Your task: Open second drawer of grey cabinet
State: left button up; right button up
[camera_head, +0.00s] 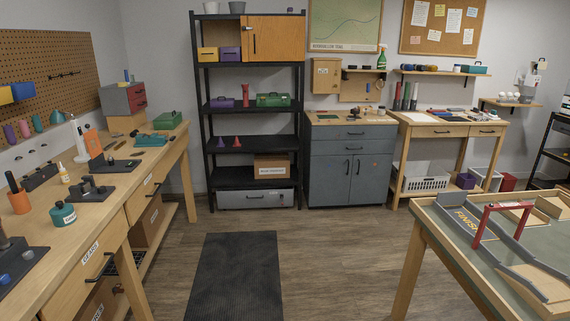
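The grey cabinet (316,168) stands against the back wall, right of the black shelf, under a wooden top. Its upper drawer (330,132) and its second drawer (330,147) both look shut. The second drawer has a dark bar handle (354,148) near its middle. Below it are two shut doors with upright handles. Neither of my grippers is in view, and the cabinet is across the room from me.
Wooden floor is open before the cabinet, with a black mat (234,277) at left. A long workbench (160,168) lines the left. A track table (432,219) stands at front right. A black shelf (204,150) and wooden desk (455,129) flank the cabinet.

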aim_at(372, 146)
jog(key=i, duration=0.65)
jog(key=i+z, duration=0.15)
jog(key=i, duration=0.55)
jog(key=i+j, duration=0.1)
jog(key=i, duration=0.55)
jog(key=i+j+z, duration=0.15)
jog(key=i, duration=0.55)
